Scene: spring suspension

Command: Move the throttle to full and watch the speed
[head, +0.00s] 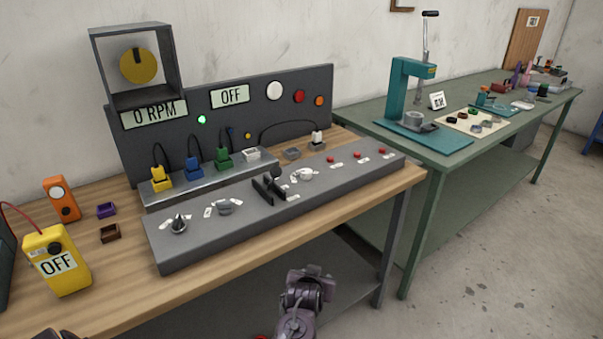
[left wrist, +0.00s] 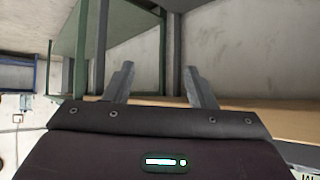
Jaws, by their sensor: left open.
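The black throttle lever (head: 276,174) stands up from its slotted dark mount (head: 268,188), in the middle of the sloping grey console (head: 215,236). The panel display (head: 153,112) above reads 0 RPM. A yellow disc with a dark mark (head: 138,65) sits in the grey frame above. My left gripper (left wrist: 159,84) is open and empty in the left wrist view, its two fingers apart. It is away from the lever, which does not show there. A purple-grey part of my arm shows at the bottom of the head view; no right fingers can be made out.
The console also carries a round knob (head: 178,224), a grey switch (head: 226,207), a white knob (head: 303,174) and red buttons (head: 358,155). A yellow meter (head: 57,262) reading OFF stands at left. Coloured plugs with cables stand behind the console. A green table (head: 437,158) adjoins at right.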

